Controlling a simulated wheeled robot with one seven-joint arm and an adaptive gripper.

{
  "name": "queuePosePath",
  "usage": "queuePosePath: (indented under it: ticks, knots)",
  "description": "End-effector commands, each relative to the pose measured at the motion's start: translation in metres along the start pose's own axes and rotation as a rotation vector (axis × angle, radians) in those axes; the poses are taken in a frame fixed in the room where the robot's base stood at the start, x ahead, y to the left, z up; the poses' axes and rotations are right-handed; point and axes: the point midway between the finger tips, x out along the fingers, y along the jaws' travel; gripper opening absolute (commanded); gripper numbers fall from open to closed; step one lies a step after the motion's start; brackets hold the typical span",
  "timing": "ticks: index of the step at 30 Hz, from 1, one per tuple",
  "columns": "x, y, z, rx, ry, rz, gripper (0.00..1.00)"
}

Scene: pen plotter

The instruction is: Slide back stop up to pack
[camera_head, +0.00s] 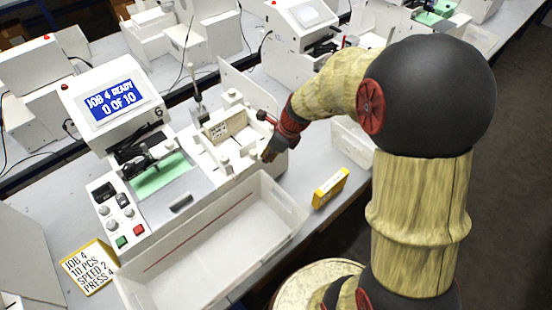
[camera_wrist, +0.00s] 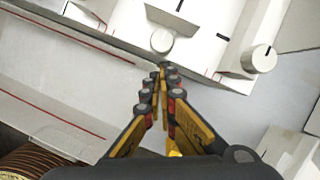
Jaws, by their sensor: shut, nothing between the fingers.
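The pack (camera_head: 217,131), a pale block with dark print on its face, stands in the white feed tray of the plotter. Several white knobs and blocks sit around it; I cannot tell for sure which is the back stop. My gripper (camera_head: 268,156) is at the right front edge of this feed unit, pointing down. In the wrist view my gripper (camera_wrist: 163,68) is shut and empty, its tips close to a white round knob (camera_wrist: 162,40). Whether they touch it is unclear. A second white knob (camera_wrist: 264,59) with a black mark lies to the right.
The plotter's screen (camera_head: 110,102) reads "JOB 4 READY 0 OF 10". A long, empty translucent bin (camera_head: 200,235) stands in front. A yellow box (camera_head: 330,187) lies right of it, and a yellow-edged job card (camera_head: 88,265) lies left. Other machines stand behind.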

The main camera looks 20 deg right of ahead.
Motion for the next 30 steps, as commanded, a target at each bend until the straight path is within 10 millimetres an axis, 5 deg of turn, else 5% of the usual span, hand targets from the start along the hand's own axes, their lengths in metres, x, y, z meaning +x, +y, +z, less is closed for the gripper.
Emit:
queuePosePath:
  ticks: [16, 30]
  knots:
    - [0.002, -0.003, 0.010, 0.000, 0.002, 0.003, 0.00]
    - [0.026, -0.037, 0.078, -0.002, 0.001, 0.002, 0.00]
